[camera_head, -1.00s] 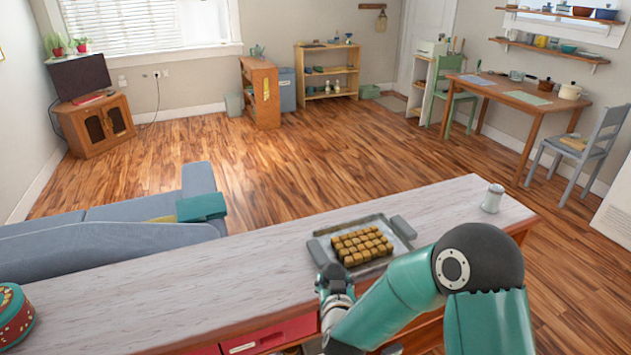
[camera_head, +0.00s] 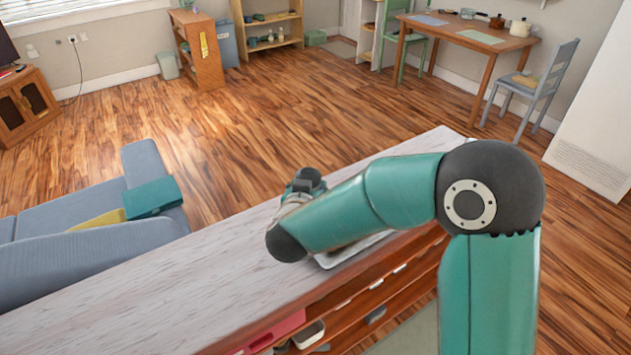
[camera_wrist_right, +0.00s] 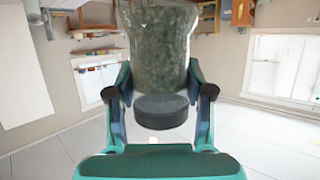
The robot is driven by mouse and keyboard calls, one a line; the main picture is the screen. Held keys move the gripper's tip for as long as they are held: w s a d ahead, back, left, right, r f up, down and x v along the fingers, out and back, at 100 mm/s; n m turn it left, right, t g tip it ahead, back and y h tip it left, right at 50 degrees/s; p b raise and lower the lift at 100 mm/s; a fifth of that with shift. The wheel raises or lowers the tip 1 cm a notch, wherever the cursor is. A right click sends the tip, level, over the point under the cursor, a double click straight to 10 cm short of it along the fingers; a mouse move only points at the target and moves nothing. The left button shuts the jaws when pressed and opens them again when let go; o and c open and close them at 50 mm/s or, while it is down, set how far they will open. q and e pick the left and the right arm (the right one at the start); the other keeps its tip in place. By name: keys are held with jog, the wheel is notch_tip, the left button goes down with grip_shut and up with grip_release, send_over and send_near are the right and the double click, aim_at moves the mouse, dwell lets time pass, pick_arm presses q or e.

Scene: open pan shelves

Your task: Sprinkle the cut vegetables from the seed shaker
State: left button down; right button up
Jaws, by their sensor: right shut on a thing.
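The seed shaker (camera_wrist_right: 162,50) shows in the right wrist view as a clear jar full of grey-green grains with a dark round end piece (camera_wrist_right: 161,110). My right gripper (camera_wrist_right: 160,82) is shut on it, one finger at each side. In the head view my right arm reaches left over the counter, and its forearm hides the fingers and the jar. The tray (camera_head: 348,252) lies on the counter under that forearm, with only part of its pale rim showing. The cut vegetables on it are hidden. My left gripper is not in view.
The long pale counter (camera_head: 150,310) runs diagonally and is bare to the left of my arm. Drawers and shelves (camera_head: 375,292) are below its front edge. A blue sofa (camera_head: 95,255) stands behind it. A table (camera_head: 478,48) and chair (camera_head: 535,88) are farther off.

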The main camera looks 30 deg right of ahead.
jog(key=shift+w+a, duration=0.25)
jog(key=shift+a, duration=0.4)
jog(key=shift+s+d+f+y+p, duration=0.2)
jog(key=shift+d+f+y+p, duration=0.05)
jog(key=shift+d+y+p, duration=0.15)
jog(key=d+f+m+y, duration=0.1)
jog(key=f, duration=0.1)
jog(key=d+f+m+g+y+b, duration=0.1)
jog(key=y, duration=0.1)
jog(key=d+f+m+y, duration=0.1)
jog(key=f+y, duration=0.1)
jog(key=shift+f+m+g, duration=0.3)
jog(key=shift+m, duration=0.1)
jog(key=f+m+y+b, duration=0.1)
jog(key=y+b, duration=0.1)
jog(key=b, duration=0.1)
jog(key=d+f+m+y+b, duration=0.1)
jog(key=f+y+b, duration=0.1)
jog(key=y+b, duration=0.1)
jog(key=f+m+y+b, duration=0.2)
jog(key=b, duration=0.1)
jog(key=shift+w+d+f+y, duration=0.1)
jog(key=shift+d+f+y, duration=0.2)
jog(key=shift+d, duration=0.1)
jog(key=m+y+b, duration=0.1)
jog(key=y+b, duration=0.1)
jog(key=shift+a+m+y, duration=0.1)
jog(key=shift+m+y, duration=0.2)
jog(key=shift+m, duration=0.1)
